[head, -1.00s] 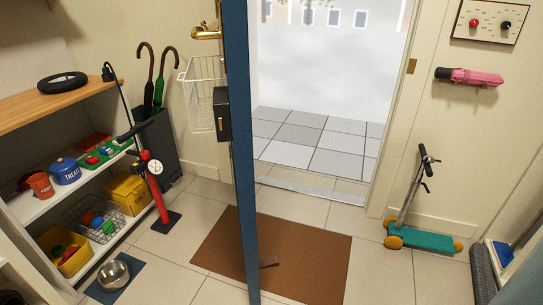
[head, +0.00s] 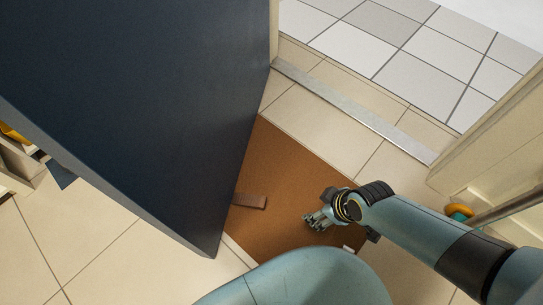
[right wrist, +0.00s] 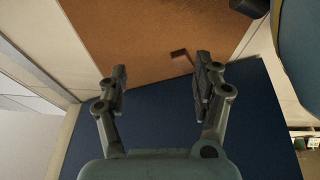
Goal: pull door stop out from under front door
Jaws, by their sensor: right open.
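The door stop (head: 250,201) is a small brown wedge on the brown doormat (head: 275,160). Its left end meets the bottom edge of the dark blue front door (head: 150,90), and its right part sticks out; how far it reaches under is hidden. My right gripper (head: 318,218) is open and empty above the mat, to the right of the door stop and apart from it. In the right wrist view the door stop (right wrist: 181,57) shows beyond the open fingers (right wrist: 160,75), beside the blue door (right wrist: 260,110). My left gripper is out of view.
The door stands open and fills the left. A metal threshold (head: 350,108) and outdoor tiles (head: 360,40) lie beyond the mat. The scooter (head: 460,212) is at the right, partly behind my right arm. Floor tiles at lower left are clear.

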